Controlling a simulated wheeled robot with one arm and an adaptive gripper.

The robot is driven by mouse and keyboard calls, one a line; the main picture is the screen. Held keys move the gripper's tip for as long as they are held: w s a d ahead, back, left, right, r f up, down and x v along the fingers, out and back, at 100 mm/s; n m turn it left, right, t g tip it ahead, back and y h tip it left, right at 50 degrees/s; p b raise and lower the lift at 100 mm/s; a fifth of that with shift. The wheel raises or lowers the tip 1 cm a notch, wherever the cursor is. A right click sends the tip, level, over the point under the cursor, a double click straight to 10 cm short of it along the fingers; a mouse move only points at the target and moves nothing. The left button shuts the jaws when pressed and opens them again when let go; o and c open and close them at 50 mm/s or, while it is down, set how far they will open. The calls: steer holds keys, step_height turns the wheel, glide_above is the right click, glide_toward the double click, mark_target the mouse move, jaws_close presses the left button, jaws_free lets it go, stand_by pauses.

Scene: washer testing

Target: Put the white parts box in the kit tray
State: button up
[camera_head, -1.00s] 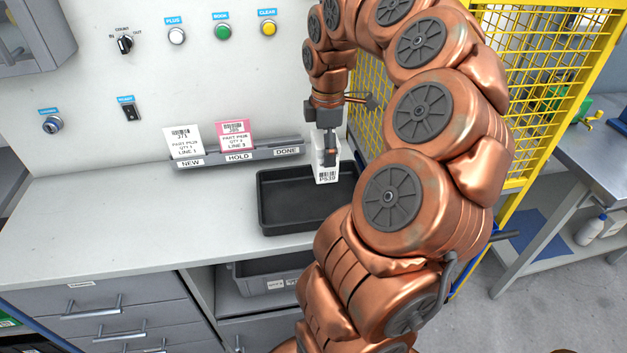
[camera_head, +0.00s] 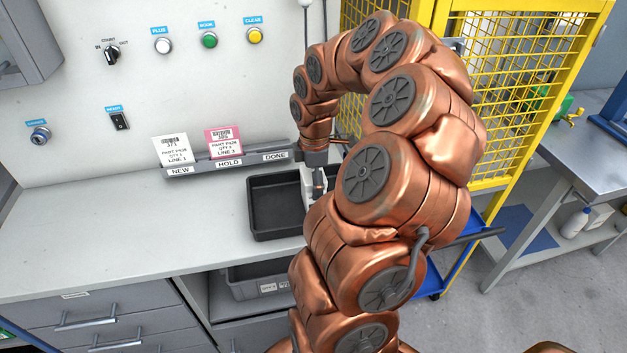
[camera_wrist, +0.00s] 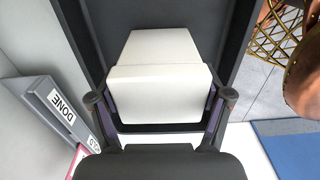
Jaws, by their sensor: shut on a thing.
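The white parts box (camera_head: 306,186) is between the fingers of my gripper (camera_head: 318,183); my arm hides part of it in the head view. The wrist view shows the white box (camera_wrist: 158,85) with a dark finger on each side, so my gripper (camera_wrist: 160,116) is shut on it. The black kit tray (camera_head: 274,207) lies on the bench, its right part hidden by my arm. The box is at the tray's right part, within its walls as seen from the wrist. I cannot tell whether it touches the tray floor.
A grey rail (camera_head: 224,163) marked NEW, HOLD and DONE runs behind the tray, holding a white card (camera_head: 171,149) and a pink card (camera_head: 223,143). A yellow mesh guard (camera_head: 500,95) stands to the right. The bench top (camera_head: 140,225) left of the tray is clear.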

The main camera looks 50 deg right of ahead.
steer(key=shift+f, duration=0.2)
steer(key=o, duration=1.4)
steer(key=shift+r, duration=0.1)
steer(key=shift+c, duration=0.2)
step_height(320, 180, up, 12)
steer(key=shift+w+f+b, duration=0.1)
steer(key=shift+f+b, duration=0.15)
steer(key=shift+b, duration=1)
steer(key=shift+r, duration=0.4)
